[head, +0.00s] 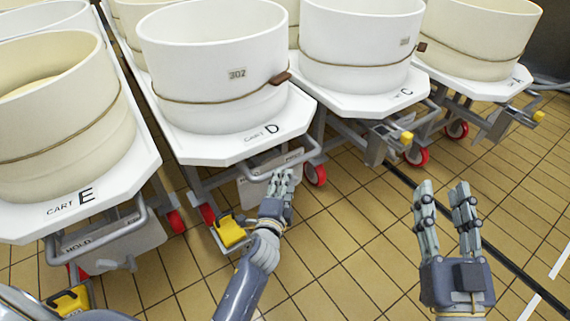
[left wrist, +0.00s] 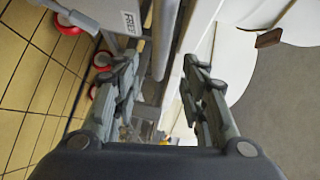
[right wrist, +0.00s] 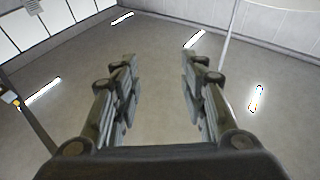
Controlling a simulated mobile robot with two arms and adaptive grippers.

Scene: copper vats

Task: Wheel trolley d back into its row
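Trolley D (head: 215,150) is a white-topped cart marked "CART D", carrying a white vat (head: 213,70) numbered 302 with a cord around it. It has red wheels (head: 315,174) and a yellow pedal (head: 231,231) low at its front. My left gripper (head: 281,176) is at the front of trolley D, by its grey handle bar and hanging plate. In the left wrist view a grey bar (left wrist: 165,40) runs between the spread fingers of the left gripper (left wrist: 158,80), with no clear grip on it. My right gripper (head: 445,190) is open and empty above the floor, right of the trolley.
Trolley E (head: 120,185) stands close at the left with a cream vat (head: 60,110). Trolley C (head: 400,100) and trolley A (head: 500,90) stand to the right. Tiled floor (head: 350,240) in front is clear, crossed by a dark strip at the right.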

